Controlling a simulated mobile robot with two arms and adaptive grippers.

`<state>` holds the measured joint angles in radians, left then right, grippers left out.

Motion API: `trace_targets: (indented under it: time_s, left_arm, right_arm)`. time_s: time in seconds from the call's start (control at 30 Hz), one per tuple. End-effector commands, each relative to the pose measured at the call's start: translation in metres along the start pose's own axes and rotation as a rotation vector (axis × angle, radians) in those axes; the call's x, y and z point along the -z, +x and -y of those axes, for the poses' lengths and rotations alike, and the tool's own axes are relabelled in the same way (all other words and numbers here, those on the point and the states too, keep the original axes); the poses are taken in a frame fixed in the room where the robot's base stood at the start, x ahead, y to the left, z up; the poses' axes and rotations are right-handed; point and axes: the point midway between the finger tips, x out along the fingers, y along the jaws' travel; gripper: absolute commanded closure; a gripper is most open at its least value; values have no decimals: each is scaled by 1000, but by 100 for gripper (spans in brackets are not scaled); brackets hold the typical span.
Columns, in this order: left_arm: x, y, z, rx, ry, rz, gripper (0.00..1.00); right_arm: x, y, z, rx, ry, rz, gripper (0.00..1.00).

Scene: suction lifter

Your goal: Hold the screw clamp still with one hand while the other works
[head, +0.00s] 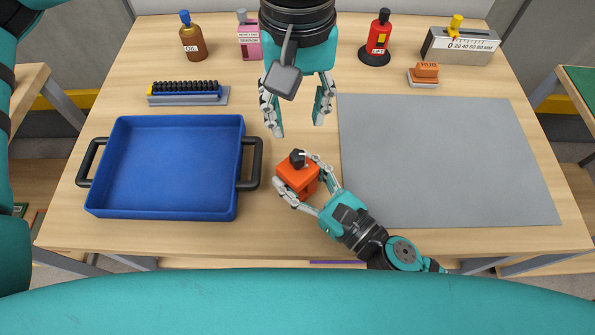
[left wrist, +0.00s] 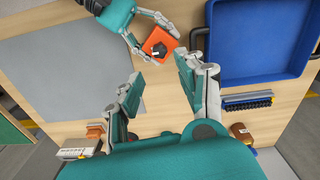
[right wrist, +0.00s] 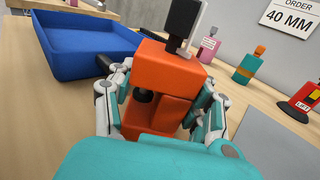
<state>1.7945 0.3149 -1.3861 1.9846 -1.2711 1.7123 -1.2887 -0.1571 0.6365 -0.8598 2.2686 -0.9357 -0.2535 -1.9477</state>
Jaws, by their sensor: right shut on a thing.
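The screw clamp is an orange block (head: 297,181) with a black knob (head: 297,157) on top. It stands on the wooden table between the blue tray and the grey mat. My right gripper (head: 291,169) is shut on its sides from the lower right. In the right wrist view the orange body (right wrist: 160,88) sits between the fingers, with a black round part on its near face. My left gripper (head: 298,127) is open and empty, pointing down above the table behind the clamp. In the left wrist view the clamp (left wrist: 164,41) lies beyond its parted fingers (left wrist: 160,72).
A blue tray (head: 119,165) with black handles is left, close to the clamp. A grey mat (head: 445,160) is right.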

Motion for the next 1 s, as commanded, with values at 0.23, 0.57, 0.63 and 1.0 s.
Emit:
trace_targets:
  time_s: [0.23, 0.57, 0.63, 1.0]
  left_arm:
    - [-1, 4, -1, -1, 120, 4, 35]
    - [0, 25, 0, 2, 143, 1, 35]
    - [0, 36, 0, 1, 143, 3, 35]
    - [0, 86, 0, 1, 142, 3, 35]
  right_arm:
    - [0, 0, 0, 0, 0, 1, 87]
    - [0, 0, 0, 0, 0, 1, 87]
    - [0, 0, 0, 0, 0, 1, 87]
    - [-1, 0, 0, 0, 0, 1, 87]
